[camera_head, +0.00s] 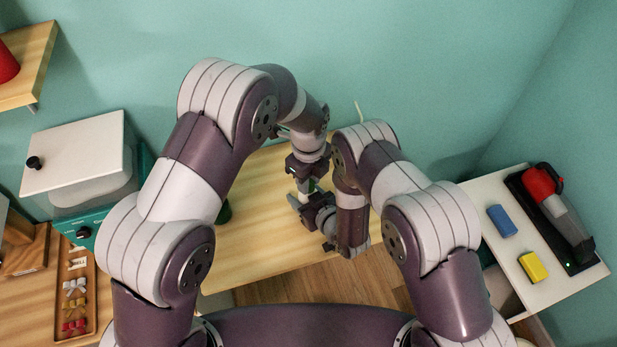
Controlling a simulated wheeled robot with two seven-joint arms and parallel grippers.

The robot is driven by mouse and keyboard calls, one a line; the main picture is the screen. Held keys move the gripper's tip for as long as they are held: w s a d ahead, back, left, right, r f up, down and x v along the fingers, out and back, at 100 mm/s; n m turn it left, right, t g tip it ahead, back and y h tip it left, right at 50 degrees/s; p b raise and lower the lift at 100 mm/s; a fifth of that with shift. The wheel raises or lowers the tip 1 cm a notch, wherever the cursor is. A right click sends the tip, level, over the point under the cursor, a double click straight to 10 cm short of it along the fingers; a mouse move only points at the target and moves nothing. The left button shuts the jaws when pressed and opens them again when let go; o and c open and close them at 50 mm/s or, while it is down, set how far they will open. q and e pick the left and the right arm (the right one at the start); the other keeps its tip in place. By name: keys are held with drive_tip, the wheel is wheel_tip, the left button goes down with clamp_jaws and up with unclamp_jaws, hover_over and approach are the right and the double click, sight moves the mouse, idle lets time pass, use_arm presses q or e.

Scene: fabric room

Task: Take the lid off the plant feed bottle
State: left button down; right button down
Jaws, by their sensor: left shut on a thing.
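The plant feed bottle (305,187) is a small pale and green shape on the wooden table, mostly hidden between my two grippers. My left gripper (301,175) reaches down from above and is shut at the top of the bottle, where the lid is. The lid itself is hidden by the jaws. My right gripper (303,201) comes in from the right, low beside the bottle. Whether its jaws touch or hold the bottle cannot be made out.
A green object (224,211) stands on the table (262,245), partly behind my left arm. A white-lidded box (80,155) and a tray of bows (75,298) are at left. At right a white table (507,264) holds a blue block, a yellow block and a red-grey handheld device.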

use_arm(q)
drive_tip(key=n, duration=0.6)
drive_tip(key=shift+n, duration=0.4)
drive_tip(key=n, duration=1.1)
drive_tip(key=shift+n, duration=0.3)
drive_tip(key=n, duration=0.6)
drive_tip(key=shift+r+n, duration=0.1)
drive_tip(key=shift+n, duration=0.3)
drive_tip(key=shift+r, duration=0.15)
drive_tip(key=shift+r, duration=0.95)
